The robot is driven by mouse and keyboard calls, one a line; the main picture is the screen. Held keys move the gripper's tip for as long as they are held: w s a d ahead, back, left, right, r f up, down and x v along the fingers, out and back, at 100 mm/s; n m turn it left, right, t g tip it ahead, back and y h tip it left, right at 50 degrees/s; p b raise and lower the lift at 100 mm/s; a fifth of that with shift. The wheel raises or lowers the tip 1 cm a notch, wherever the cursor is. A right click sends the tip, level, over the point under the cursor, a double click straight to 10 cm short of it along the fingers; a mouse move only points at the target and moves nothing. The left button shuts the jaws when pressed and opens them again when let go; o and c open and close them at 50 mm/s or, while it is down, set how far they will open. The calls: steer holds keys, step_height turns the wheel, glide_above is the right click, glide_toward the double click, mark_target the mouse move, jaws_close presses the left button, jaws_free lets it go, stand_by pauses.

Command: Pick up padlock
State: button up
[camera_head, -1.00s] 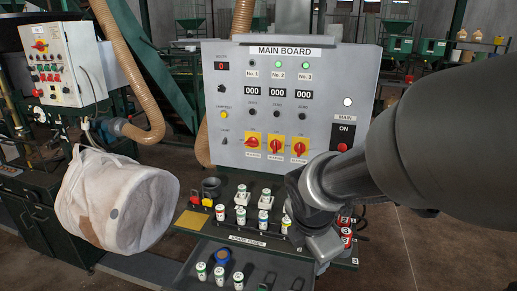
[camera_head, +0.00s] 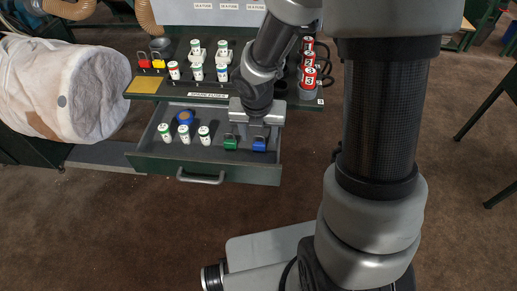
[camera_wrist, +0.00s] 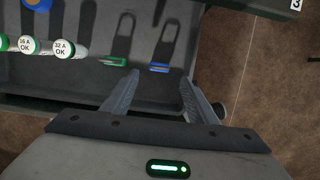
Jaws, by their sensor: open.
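A green padlock (camera_head: 230,143) and a blue padlock (camera_head: 260,145) are at the right end of the open drawer. Both also show in the wrist view, green (camera_wrist: 113,61) at left and blue (camera_wrist: 160,67) to its right. A red padlock (camera_head: 145,64) and a yellow padlock (camera_head: 158,64) sit on the shelf above, at its left. My gripper (camera_wrist: 158,79) is open and empty over the drawer's right part. In the wrist view the blue padlock lies just beyond the gap between the fingertips, and the green one beyond the left fingertip. Contact cannot be told.
The drawer (camera_head: 215,170) also holds several white fuses (camera_head: 185,133) and a blue round item (camera_head: 185,117) at left. The shelf above (camera_head: 185,94) carries fuses and red cans (camera_head: 308,72). A white bulk bag (camera_head: 70,95) hangs at left.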

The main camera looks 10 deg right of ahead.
mark_target(259, 143)
steer(key=shift+w+b+x, duration=0.1)
steer(key=shift+b+x, duration=0.6)
steer(key=shift+x, duration=0.9)
steer(key=shift+w+b+x, duration=0.15)
steer(key=shift+b+x, duration=0.5)
steer(key=shift+x, duration=0.9)
steer(key=shift+r, duration=0.1)
steer(key=c, duration=1.2)
steer(key=shift+r, duration=0.1)
step_height(259, 143, up, 10)
steer(key=p, duration=0.5)
